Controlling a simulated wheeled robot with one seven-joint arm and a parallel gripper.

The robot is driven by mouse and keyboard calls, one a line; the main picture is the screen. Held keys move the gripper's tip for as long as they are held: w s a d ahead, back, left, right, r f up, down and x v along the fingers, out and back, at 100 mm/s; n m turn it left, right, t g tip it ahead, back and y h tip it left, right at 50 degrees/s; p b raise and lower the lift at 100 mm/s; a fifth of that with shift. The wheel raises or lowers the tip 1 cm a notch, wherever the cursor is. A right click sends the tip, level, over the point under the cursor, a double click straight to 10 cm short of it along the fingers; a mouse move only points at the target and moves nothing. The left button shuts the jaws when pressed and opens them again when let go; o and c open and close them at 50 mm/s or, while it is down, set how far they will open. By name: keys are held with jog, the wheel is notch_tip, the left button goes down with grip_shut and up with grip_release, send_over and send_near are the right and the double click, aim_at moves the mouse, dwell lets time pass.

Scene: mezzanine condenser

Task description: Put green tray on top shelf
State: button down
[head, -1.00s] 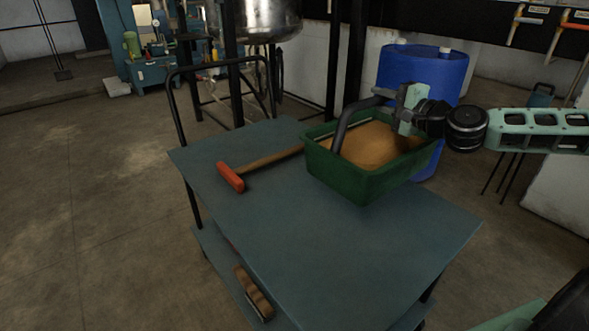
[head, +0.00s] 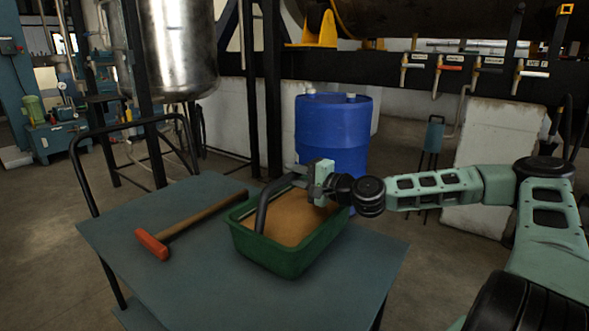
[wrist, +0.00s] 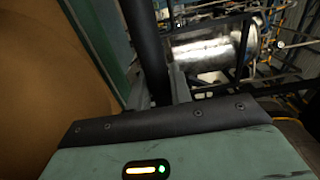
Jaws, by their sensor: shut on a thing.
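The green tray (head: 275,262) is a deep rectangular tub with brown material inside and a dark curved handle (head: 262,210). It is over the right part of the blue-grey top shelf (head: 180,265) of a cart. I cannot tell whether its base touches that shelf. My gripper (head: 302,174) is at the tray's far side, shut on the handle. In the wrist view the dark handle bar (wrist: 146,45) runs between my fingers, with the tray wall (wrist: 98,40) and brown contents to the left. The tray's underside is hidden.
A hammer (head: 190,222) with an orange head lies on the cart top, its handle end close to the tray. The cart's push bar (head: 130,128) rises at the left. A blue barrel (head: 333,130) stands behind. The cart top's front area is clear.

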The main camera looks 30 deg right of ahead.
jog(key=shift+f, duration=0.8)
jog(key=c, duration=1.3)
grip_release()
jog(key=shift+f, duration=0.2)
jog(key=shift+o, duration=0.2)
jog(key=shift+r, duration=0.15)
jog(key=v, duration=1.2)
